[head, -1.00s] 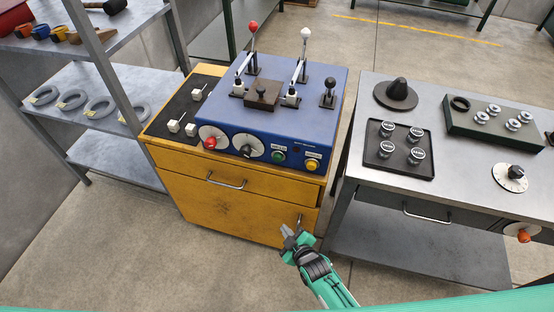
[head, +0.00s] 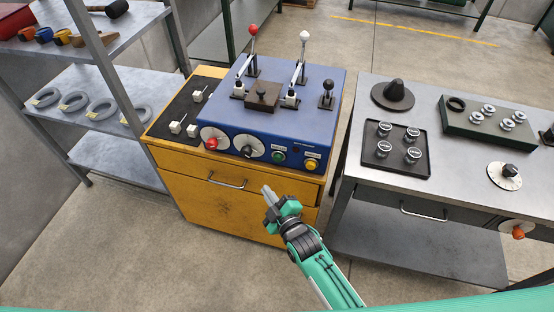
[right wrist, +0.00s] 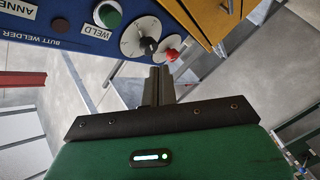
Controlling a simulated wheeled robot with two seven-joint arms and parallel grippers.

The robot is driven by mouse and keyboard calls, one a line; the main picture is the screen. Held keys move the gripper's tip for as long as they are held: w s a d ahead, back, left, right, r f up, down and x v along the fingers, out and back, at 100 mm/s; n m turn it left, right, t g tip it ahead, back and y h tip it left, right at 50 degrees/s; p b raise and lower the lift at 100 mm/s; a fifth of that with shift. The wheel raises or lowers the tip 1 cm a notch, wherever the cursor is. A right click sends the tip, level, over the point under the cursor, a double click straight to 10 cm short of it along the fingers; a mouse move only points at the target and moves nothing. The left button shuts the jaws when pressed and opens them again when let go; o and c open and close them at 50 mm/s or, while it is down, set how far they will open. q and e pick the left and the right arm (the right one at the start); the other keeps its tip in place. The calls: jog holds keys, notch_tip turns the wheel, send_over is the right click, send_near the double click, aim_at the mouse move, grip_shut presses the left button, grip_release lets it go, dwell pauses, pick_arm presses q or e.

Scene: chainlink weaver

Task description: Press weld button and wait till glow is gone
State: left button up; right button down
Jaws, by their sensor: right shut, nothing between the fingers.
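The blue butt welder (head: 290,120) stands on a yellow cabinet, and its front panel also shows upside down in the right wrist view (right wrist: 70,45). The green weld button (head: 279,156) is on the front panel, and the wrist view shows it beside the word WELD (right wrist: 108,14). A small dark lamp (head: 296,150) sits to its right. I see no glow on the welder. My right gripper (head: 267,190) is shut and empty, in front of the cabinet drawer, below and apart from the button. Its closed fingers show in the wrist view (right wrist: 158,72). My left gripper is out of view.
Beside the weld button are a yellow button (head: 312,165), a dial (head: 249,147) and a red knob (head: 211,143). The drawer handle (head: 227,182) sticks out near my gripper. A grey workbench (head: 450,200) stands to the right, shelving to the left.

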aim_at(278, 158)
jog(key=w+d+b, duration=0.2)
jog(key=w+b, duration=0.1)
jog(key=w, duration=0.5)
jog(key=shift+w+d, duration=0.15)
jog(key=shift+d, duration=0.2)
dwell(1.8)
jog(key=shift+w+d, duration=0.15)
jog(key=shift+w, duration=0.25)
jog(key=shift+w+d, duration=0.15)
jog(key=shift+w, duration=0.3)
dwell(0.5)
jog(key=shift+s, duration=0.1)
jog(key=shift+s+a+p, duration=0.25)
jog(key=shift+s+p, duration=0.05)
jog(key=shift+s, duration=0.45)
